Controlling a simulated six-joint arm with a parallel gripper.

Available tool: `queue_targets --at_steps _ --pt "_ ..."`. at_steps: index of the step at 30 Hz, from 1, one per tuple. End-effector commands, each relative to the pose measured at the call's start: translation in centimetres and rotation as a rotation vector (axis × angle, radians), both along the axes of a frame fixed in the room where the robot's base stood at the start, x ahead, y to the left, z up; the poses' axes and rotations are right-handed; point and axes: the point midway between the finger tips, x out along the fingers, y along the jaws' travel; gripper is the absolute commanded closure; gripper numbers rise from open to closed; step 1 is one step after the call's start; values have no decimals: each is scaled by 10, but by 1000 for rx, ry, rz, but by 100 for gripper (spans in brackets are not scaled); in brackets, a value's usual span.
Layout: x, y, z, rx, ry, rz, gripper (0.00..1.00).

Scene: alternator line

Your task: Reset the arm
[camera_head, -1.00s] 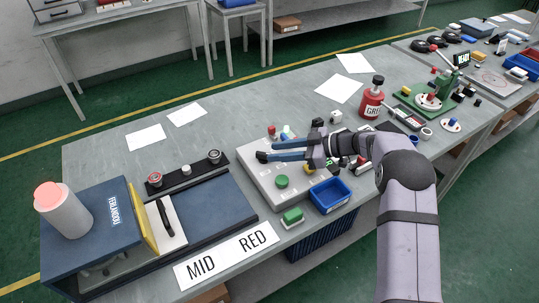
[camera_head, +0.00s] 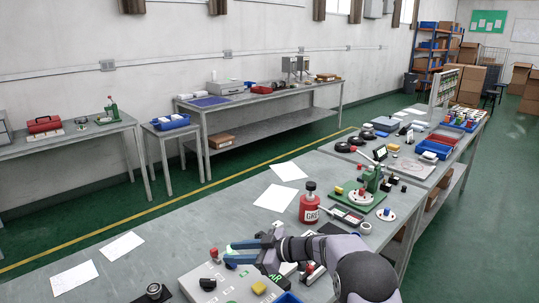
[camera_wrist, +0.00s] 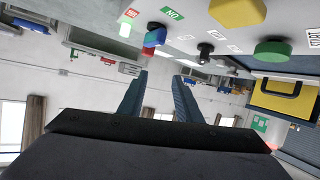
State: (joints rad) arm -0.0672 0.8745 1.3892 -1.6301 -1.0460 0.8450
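My gripper (camera_head: 228,252) is over the grey control panel (camera_head: 222,274) on the near workbench, with its fingers pointing left in the head view. In the wrist view my gripper (camera_wrist: 157,88) has its two blue fingers apart, with bare wall visible between them and nothing held. The panel (camera_wrist: 195,25) appears upside down at the top of that view, with a green button (camera_wrist: 272,50), a yellow button (camera_wrist: 237,12) and a red-blue knob (camera_wrist: 153,38). I cannot tell the exact gap between fingers and panel.
A red bottle (camera_head: 310,207) and a green fixture (camera_head: 368,192) stand behind and right of my arm. Small parts lie close around the wrist. White sheets (camera_head: 280,184) lie on the otherwise clear back of the bench. A side bench (camera_head: 260,100) stands by the wall.

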Motion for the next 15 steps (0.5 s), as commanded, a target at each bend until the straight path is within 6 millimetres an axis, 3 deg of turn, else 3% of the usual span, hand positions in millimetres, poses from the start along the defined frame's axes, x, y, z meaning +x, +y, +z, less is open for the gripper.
queue_targets --at_steps 4,8,11,15 --pt "38 -47 32 -43 -66 -318 69" --pt "47 -111 41 -133 -50 -616 69" --pt "29 -165 35 -226 20 -823 69" --pt "-33 -231 11 -371 196 -1055 69"
